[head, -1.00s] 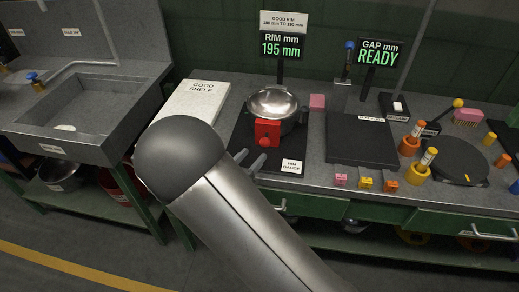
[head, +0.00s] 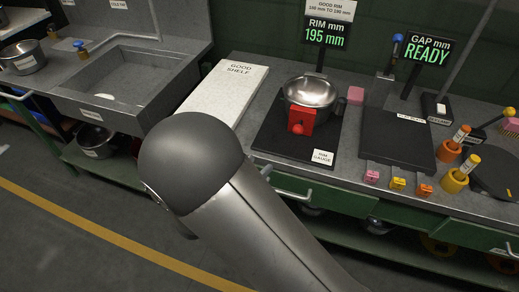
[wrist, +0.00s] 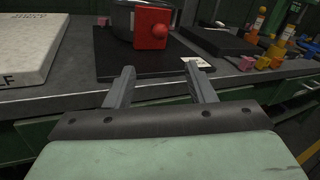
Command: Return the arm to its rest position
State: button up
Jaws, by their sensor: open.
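My gripper (wrist: 158,88) shows in the wrist view with its two fingers apart and nothing between them. It is in front of the bench edge, short of the rim gauge. In the head view my grey arm crosses the lower middle and hides the gripper. A steel pot (head: 312,92) sits on the dark rim gauge plate (head: 275,143), with a red block with a knob (head: 301,121) at its front. The red block (wrist: 152,28) also shows in the wrist view, beyond the fingers.
The white good shelf (head: 225,92) is bare, left of the gauge. A dark flat plate (head: 396,148) stands to the right, with small coloured blocks (head: 398,184) in front. A sink (head: 125,80) is at the left. The rim display (head: 325,33) reads 195 mm, the gap display (head: 428,50) READY.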

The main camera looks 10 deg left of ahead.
jog(key=s+d+r+m+g+h, duration=0.1)
jog(key=s+d+r+m+g, duration=0.1)
jog(key=d+m+g, duration=0.65)
jog(key=s+d+r+m+g+h, duration=0.15)
jog(key=d+m+g, duration=0.3)
jog(key=d, duration=0.65)
jog(key=s+d+r+m+g+y+p, duration=0.1)
jog(key=s+r+m+y, duration=0.1)
jog(key=s+m+y, duration=0.3)
jog(key=s+d+r+m+y, duration=0.2)
jog(key=s+m+y, duration=0.4)
jog(key=m, duration=0.7)
jog(key=shift+d+m+g+y+p, duration=0.2)
jog(key=shift+m+g+y+p, duration=0.2)
jog(key=shift+y, duration=0.25)
